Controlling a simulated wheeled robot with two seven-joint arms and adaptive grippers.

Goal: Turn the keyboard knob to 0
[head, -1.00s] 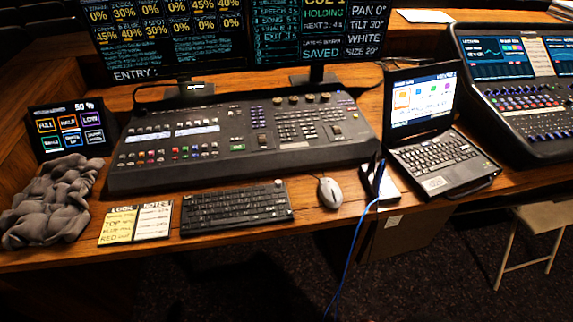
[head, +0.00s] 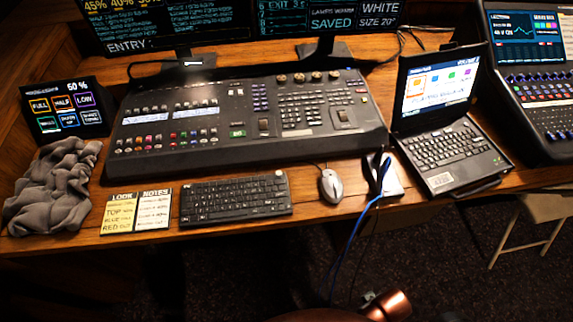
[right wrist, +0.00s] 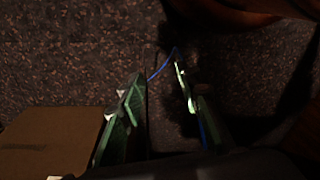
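The black keyboard (head: 235,197) lies near the front edge of the desk, left of the mouse. Its small knob (head: 279,174) is at the far right corner of the keyboard; its setting is too small to read. No gripper is at the knob. In the right wrist view my right gripper (right wrist: 160,82) has its two fingers apart with nothing between them, above the dark carpet. My left gripper is not in view.
A mouse (head: 331,186) sits right of the keyboard and note cards (head: 135,211) left of it. A large mixing console (head: 250,153) is behind. A blue cable (head: 352,240) hangs off the front edge. A laptop (head: 445,150) stands at the right. A cardboard box (right wrist: 50,140) is on the floor.

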